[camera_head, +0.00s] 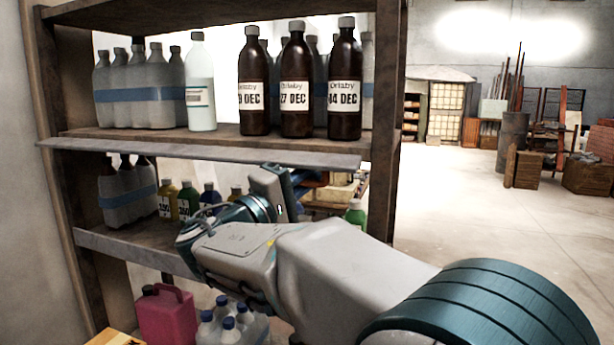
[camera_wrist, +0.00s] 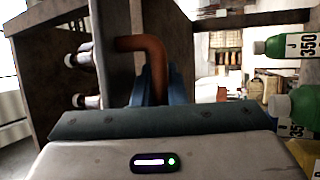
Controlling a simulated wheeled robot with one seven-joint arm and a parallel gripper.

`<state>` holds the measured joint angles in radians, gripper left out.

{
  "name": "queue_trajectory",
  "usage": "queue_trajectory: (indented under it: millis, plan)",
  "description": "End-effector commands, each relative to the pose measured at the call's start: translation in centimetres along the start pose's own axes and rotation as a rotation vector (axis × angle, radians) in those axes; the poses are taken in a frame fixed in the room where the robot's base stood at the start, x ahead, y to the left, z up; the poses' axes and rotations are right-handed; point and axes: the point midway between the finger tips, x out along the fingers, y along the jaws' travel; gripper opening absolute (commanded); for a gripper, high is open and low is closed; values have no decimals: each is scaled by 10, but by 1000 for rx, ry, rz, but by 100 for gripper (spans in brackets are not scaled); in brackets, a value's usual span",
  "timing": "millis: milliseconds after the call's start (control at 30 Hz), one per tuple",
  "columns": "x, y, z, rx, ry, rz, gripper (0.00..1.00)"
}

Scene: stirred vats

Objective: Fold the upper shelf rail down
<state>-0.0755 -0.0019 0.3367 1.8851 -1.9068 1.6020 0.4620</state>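The upper shelf rail (camera_head: 200,152) is a long pale grey strip along the front edge of the upper shelf (camera_head: 215,137). It juts outward from the shelf front, with its broad face showing. My gripper (camera_head: 284,186) is just below the rail's right part, in front of the space under the upper shelf. In the wrist view its blue fingers (camera_wrist: 152,90) are close together beside an orange-brown bent bar (camera_wrist: 153,55). Whether they grip the bar is unclear, as my gripper's body hides their lower part. Contact with the rail cannot be made out.
Brown labelled bottles (camera_head: 297,85) and clear bottles (camera_head: 140,90) stand on the upper shelf. A lower rail (camera_head: 135,251) fronts the shelf below. Open floor (camera_head: 460,200) lies right.

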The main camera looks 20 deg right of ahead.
Motion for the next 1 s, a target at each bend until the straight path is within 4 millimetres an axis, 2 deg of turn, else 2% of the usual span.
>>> queue_trajectory:
  millis: [233,533,833,867,900,1000]
  plan:
    - [-1,1,0,-7,-1,-20,0]
    - [-5,6,2,-72,1,-163,0]
    - [-5,6,2,-78,4,-171,0]
    - [-5,7,2,-78,4,-171,15]
    - [-5,7,2,-78,4,-171,21]
    - [-5,6,2,-78,3,-171,21]
